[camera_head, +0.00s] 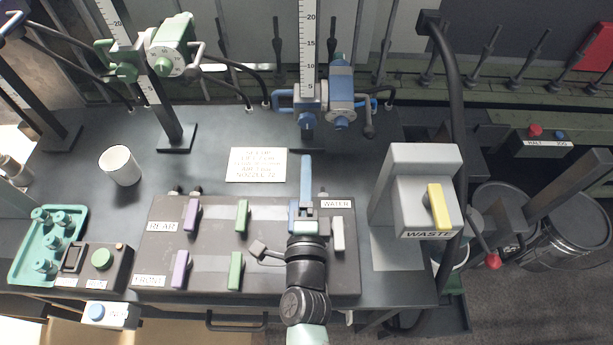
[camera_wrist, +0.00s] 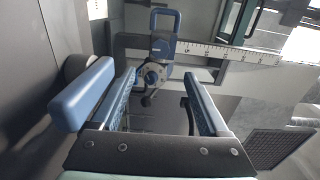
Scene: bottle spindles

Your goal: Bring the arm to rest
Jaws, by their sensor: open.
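My gripper (camera_head: 304,190) is over the right part of the dark lever panel (camera_head: 215,273), just left of the white lever (camera_head: 338,233). In the wrist view its two blue fingers (camera_wrist: 160,85) stand apart with nothing held between them. The blue nozzle head (camera_head: 340,95) on the middle ruled post (camera_head: 307,45) is beyond the fingertips. It also shows in the wrist view (camera_wrist: 155,72), seen through the gap and apart from the fingers. My arm hides part of the panel in the head view.
Purple levers (camera_head: 192,215) and green levers (camera_head: 241,215) stand on the panel. A white cup (camera_head: 120,165) and a paper sign (camera_head: 256,165) are behind it. A teal tray (camera_head: 48,245) is at left. The grey waste unit (camera_head: 420,165) with a yellow lever (camera_head: 438,205) stands at right.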

